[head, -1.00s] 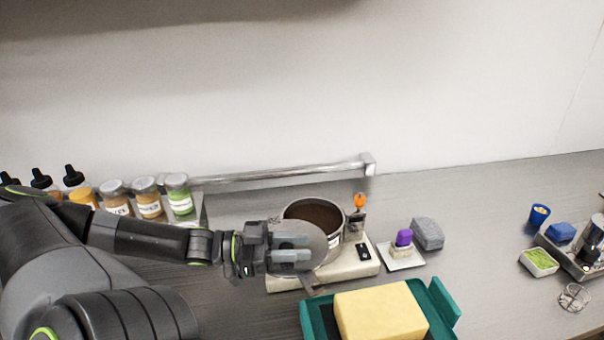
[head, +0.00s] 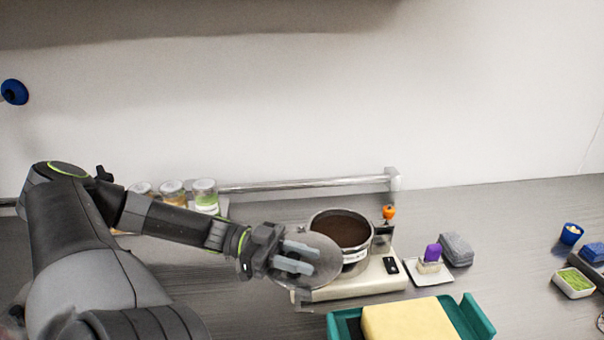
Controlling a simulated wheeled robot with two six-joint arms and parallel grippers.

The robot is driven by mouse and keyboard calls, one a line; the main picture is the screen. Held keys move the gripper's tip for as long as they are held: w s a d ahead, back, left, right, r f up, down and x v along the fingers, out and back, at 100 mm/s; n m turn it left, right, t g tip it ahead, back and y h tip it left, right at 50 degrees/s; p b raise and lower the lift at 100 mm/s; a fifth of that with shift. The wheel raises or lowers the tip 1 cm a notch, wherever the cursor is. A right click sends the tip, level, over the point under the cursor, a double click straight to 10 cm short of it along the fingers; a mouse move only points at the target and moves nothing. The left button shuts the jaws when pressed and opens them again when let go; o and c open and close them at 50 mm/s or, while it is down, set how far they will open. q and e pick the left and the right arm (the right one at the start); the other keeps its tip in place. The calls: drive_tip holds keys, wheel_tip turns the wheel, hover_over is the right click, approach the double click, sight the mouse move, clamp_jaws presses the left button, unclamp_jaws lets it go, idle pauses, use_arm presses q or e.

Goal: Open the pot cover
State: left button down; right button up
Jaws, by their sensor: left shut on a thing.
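The pot (head: 355,255) stands on a pale appliance base (head: 370,280) near the middle of the head view. It is open at the top and dark brown inside. My left gripper (head: 298,259) is shut on the round grey pot cover (head: 322,252), just left of the pot. The cover is tilted and overlaps the pot's left side in the picture. I cannot tell whether the cover touches the pot. The gripper fingers hide part of the cover. My right gripper is not in view.
A teal tray (head: 478,318) with a yellow block (head: 408,322) lies in front of the base. Right of the pot are a purple-topped item (head: 432,253) and a grey sponge (head: 457,249). Jars (head: 205,195) stand behind my left arm. A metal rail (head: 300,185) runs along the back.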

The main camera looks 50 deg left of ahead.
use_arm(q)
drive_tip(key=c, duration=1.1)
unclamp_jaws()
drive_tip(key=shift+c, duration=0.2)
drive_tip(key=p+v, duration=0.2)
drive_tip(key=v, duration=1.5)
drive_tip(key=shift+a, duration=0.2)
drive_tip(key=shift+d, duration=0.1)
